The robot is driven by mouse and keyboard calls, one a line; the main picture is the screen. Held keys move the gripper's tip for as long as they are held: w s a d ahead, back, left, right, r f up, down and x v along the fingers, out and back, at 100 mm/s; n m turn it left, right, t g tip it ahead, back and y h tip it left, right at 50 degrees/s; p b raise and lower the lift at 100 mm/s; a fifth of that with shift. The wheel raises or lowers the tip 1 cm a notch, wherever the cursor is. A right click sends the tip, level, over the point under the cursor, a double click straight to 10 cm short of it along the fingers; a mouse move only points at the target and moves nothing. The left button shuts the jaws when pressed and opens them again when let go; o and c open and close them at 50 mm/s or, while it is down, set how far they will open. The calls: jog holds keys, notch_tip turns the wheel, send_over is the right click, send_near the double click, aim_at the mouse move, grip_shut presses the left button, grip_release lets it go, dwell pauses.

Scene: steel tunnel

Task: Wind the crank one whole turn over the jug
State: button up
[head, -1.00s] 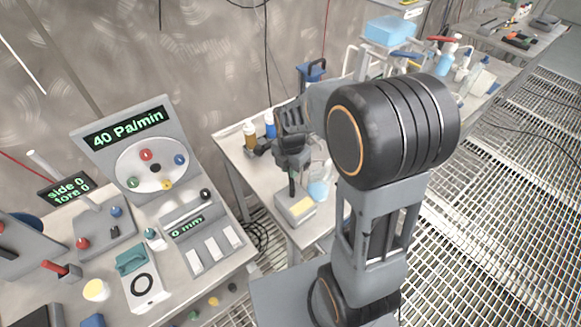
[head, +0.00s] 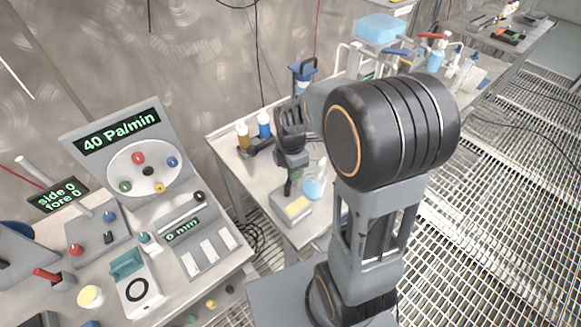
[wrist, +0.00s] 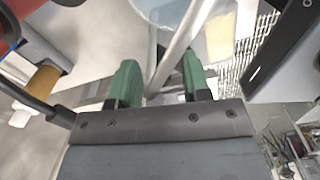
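My gripper (head: 288,187) points down over the small side table. In the wrist view its two green fingers (wrist: 160,82) are apart, with a slanting grey rod (wrist: 178,48) showing between them. I cannot tell whether the rod is the crank or whether it touches a finger. A clear jug with blue liquid (head: 314,186) stands just right of my gripper in the head view, partly hidden by my arm. No crank can be made out for certain.
A grey box with a yellow top (head: 292,211) sits at the side table's front. Amber (head: 242,136) and blue (head: 264,124) bottles stand at its back left. A console (head: 150,175) fills the left; a bench with bottles and a blue box (head: 381,27) stands behind.

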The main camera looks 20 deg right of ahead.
notch_tip(320, 180, up, 14)
dwell(0.8)
jog(key=shift+f, duration=0.1)
